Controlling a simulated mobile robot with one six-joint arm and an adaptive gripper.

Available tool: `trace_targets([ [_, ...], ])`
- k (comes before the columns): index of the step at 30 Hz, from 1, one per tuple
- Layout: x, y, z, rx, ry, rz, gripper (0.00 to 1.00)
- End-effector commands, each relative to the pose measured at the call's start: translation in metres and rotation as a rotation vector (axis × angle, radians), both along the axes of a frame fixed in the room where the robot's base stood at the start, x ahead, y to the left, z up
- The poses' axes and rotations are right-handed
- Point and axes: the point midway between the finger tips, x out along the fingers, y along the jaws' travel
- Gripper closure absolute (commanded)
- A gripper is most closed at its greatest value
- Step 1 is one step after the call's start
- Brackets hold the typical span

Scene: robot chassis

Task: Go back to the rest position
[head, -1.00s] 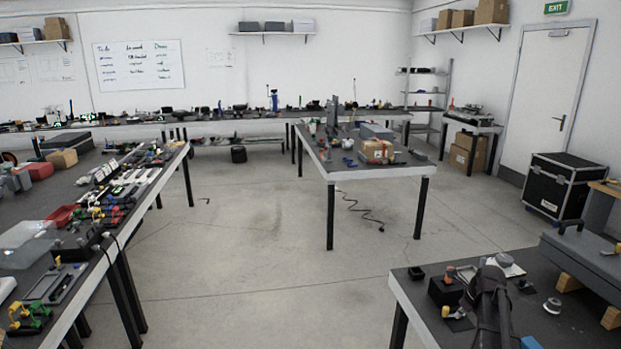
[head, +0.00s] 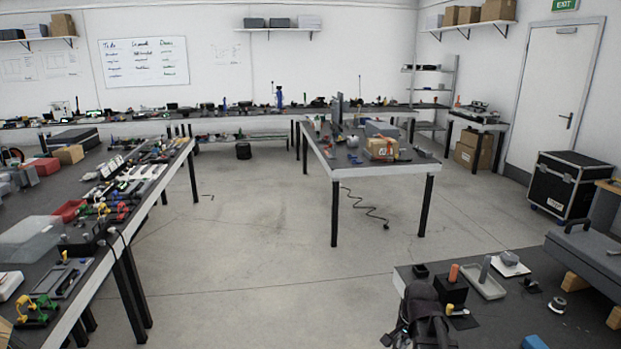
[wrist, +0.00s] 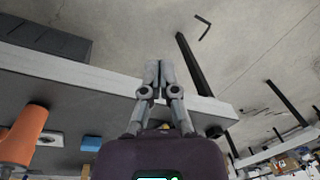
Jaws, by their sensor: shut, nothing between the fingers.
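My gripper (wrist: 152,72) is shut and empty in the wrist view, its two grey fingers side by side with nothing between them. It shows against the pale edge of a dark bench and the concrete floor. In the head view my dark arm shows at the bottom, in front of the near right bench's left edge (head: 399,284); the fingertips cannot be made out there.
On that bench stand a black block (head: 452,291), an orange cylinder (head: 453,272), a grey tray (head: 492,289) and a white scale-like item (head: 511,266). The orange cylinder is close at left in the wrist view (wrist: 24,133). Open floor (head: 260,270) lies left of the bench.

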Motion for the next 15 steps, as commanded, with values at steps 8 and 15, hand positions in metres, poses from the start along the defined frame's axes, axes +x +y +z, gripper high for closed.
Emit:
trace_targets([
  [8, -0.042, 0.046, -0.001, -0.066, 0.027, 0.475, 1.0],
  [15, -0.067, 0.07, -0.001, -0.099, 0.05, 0.786, 1.0],
])
